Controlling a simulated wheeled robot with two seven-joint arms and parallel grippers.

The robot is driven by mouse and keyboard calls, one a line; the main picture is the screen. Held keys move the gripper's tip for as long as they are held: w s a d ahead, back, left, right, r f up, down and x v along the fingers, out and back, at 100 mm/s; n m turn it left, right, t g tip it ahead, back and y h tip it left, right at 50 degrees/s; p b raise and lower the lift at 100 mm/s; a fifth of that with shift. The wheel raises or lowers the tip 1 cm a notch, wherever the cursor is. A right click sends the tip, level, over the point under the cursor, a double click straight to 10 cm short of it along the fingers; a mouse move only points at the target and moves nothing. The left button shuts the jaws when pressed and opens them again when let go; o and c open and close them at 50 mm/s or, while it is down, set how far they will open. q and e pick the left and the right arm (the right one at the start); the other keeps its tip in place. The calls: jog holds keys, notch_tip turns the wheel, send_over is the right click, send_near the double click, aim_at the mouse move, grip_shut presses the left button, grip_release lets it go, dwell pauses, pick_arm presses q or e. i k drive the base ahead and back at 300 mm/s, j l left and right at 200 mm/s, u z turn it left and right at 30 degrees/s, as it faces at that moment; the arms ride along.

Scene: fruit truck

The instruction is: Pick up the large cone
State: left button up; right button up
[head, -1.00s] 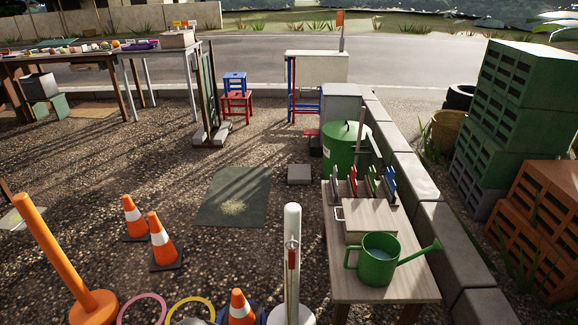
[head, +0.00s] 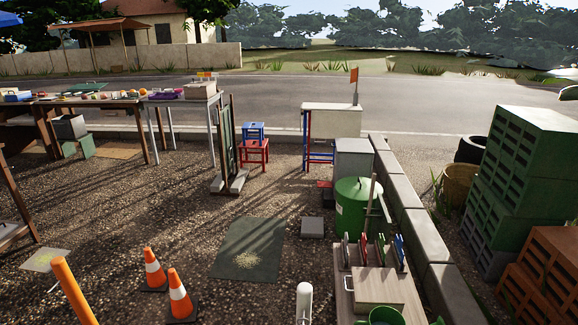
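Two orange cones with white bands and dark bases stand upright on the gravel at the lower left of the head view. One cone (head: 154,268) is slightly farther back, and the other cone (head: 179,295) is nearer and to its right. They look about the same size, so I cannot tell which is the large one. Neither of my grippers shows in the head view.
An orange post (head: 74,291) and a white post (head: 304,302) rise at the bottom edge. A dark mat (head: 262,233) lies on open gravel beyond the cones. A wooden table (head: 408,296) stands at right, near a green bin (head: 352,203) and stacked green crates (head: 530,150).

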aim_at(183, 309)
jog(key=i+j+u, duration=0.25)
jog(key=i+j, duration=0.45)
jog(key=j, duration=0.3)
jog(key=i+j+u, duration=0.3)
jog(key=i+j, duration=0.45)
jog(key=j, duration=0.15)
